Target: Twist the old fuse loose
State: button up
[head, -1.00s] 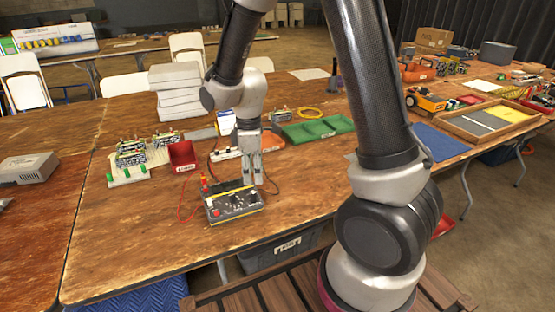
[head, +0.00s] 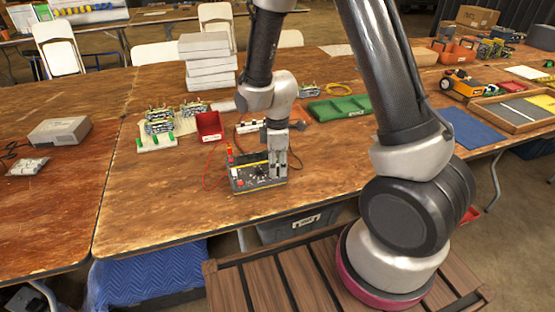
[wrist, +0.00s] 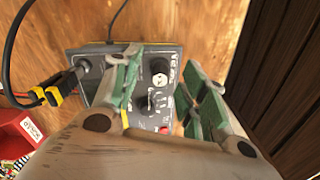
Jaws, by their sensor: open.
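The dark charger box (head: 252,183) with a yellow stripe sits near the front edge of the wooden table. It also fills the middle of the wrist view (wrist: 99,62). My gripper (head: 277,172) points down at the right part of the box. In the wrist view my gripper (wrist: 172,82) is open, its green-padded fingers on either side of the cap and apart from it. The jaws are empty. Contact with the panel is unclear.
Black and yellow plugs (wrist: 50,94) with cables are at the box's side. A red bin (head: 209,126), green circuit boards (head: 159,122) and a green tray (head: 338,108) stand behind the box.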

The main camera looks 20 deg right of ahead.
jog(key=c, duration=0.9)
jog(key=shift+n, duration=1.2)
jog(key=shift+c, duration=0.2)
jog(key=shift+n, duration=1)
jog(key=shift+n, duration=1.3)
